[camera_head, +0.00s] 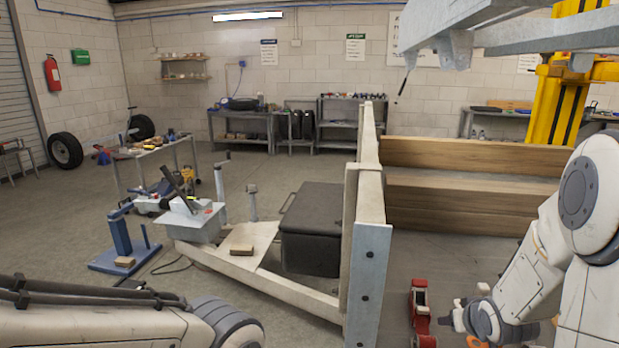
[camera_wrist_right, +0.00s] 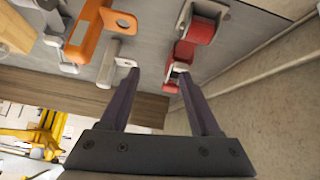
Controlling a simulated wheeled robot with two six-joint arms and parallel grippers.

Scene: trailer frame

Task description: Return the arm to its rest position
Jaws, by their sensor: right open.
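My right arm (camera_head: 535,270) comes in from the right in the head view and bends downward. Its gripper shows in the right wrist view (camera_wrist_right: 158,80), with two dark fingers spread apart and nothing between them. Beyond the fingertips are a grey metal part (camera_wrist_right: 112,62), an orange bracket with a hole (camera_wrist_right: 90,32) and red parts (camera_wrist_right: 192,38) on a grey surface. My left arm (camera_head: 110,325) crosses the bottom left of the head view. The left gripper is out of view.
A trailer frame with a pale upright post (camera_head: 365,265) and a dark box (camera_head: 312,230) stands in the middle. A red jack-like tool (camera_head: 420,312) is beside the post. A blue stand (camera_head: 122,240) is at left. Wooden boards (camera_head: 470,155) lie behind. Open floor shows at left.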

